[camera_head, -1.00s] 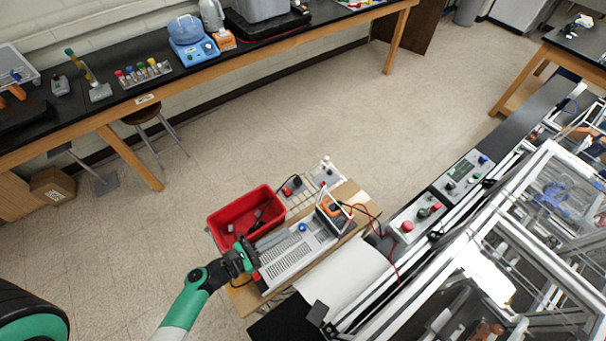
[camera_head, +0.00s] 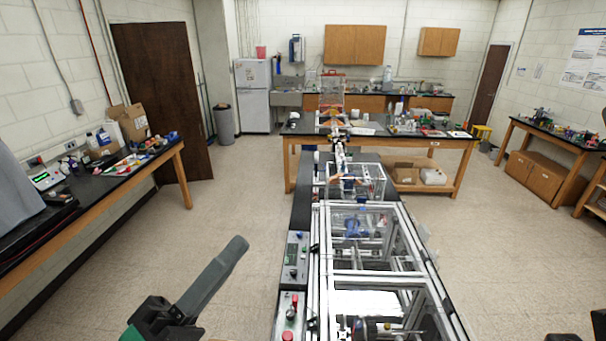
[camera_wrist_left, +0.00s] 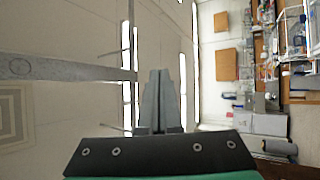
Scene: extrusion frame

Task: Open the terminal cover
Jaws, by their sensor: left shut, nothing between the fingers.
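The terminal cover is not in view in either picture now, so I cannot see how it stands. My left gripper (camera_head: 238,246) is raised at the lower left of the head view, left of the framed bench. Its long grey fingers lie together, shut and empty. They also show in the left wrist view (camera_wrist_left: 159,76), pointing up the picture with nothing held.
The aluminium extrusion frame (camera_head: 380,278) with clear panels runs away from me at centre right. A grey control box (camera_head: 297,257) sits along its left side. A black-topped bench (camera_head: 95,195) stands at left. Open floor lies between.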

